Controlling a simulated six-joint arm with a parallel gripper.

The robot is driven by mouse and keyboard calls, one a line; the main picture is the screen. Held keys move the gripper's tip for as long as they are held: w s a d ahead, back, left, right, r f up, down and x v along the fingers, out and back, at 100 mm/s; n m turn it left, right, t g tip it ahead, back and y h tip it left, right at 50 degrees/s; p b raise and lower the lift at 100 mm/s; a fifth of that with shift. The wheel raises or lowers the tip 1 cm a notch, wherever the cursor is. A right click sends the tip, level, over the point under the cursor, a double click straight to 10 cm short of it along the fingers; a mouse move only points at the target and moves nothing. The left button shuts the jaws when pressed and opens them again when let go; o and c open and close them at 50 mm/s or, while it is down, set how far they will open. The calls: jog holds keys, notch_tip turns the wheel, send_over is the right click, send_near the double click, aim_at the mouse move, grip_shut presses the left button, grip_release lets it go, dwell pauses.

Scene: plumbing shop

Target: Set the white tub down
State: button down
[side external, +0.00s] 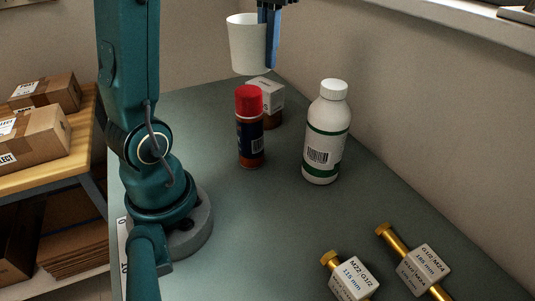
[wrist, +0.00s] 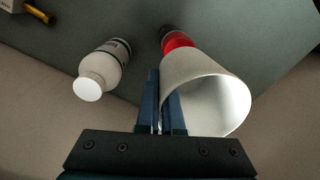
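The white tub (side external: 246,46) is held in the air above the far end of the table (side external: 225,220). In the side view it looks upright, and its open mouth faces the camera in the wrist view (wrist: 190,78). My gripper (side external: 271,50) is shut on the tub's wall, with blue fingers on either side of the wall. The fingers also show in the wrist view (wrist: 160,100). The tub touches nothing else that I can see.
A red-capped can (side external: 250,135) and a white bottle with a green band (side external: 327,130) stand on the table. A small labelled box (side external: 265,95) is behind the can. Labelled brass fittings (side external: 350,278) lie at the front right. The middle of the table is clear.

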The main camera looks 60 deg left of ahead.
jog(key=s+a+n, duration=0.6)
jog(key=a, duration=0.7)
jog(key=f, duration=1.7)
jog(key=shift+d+f, duration=0.25)
jog(key=shift+d, duration=0.05)
jog(key=shift+f, duration=2.2)
jog(key=shift+f, duration=0.15)
jog(key=c, duration=1.1)
grip_release()
jog(key=shift+o, duration=0.2)
notch_tip(320, 180, up, 12)
jog(key=shift+w+d, duration=0.15)
jog(key=shift+w, duration=0.1)
jog(key=shift+r, duration=0.2)
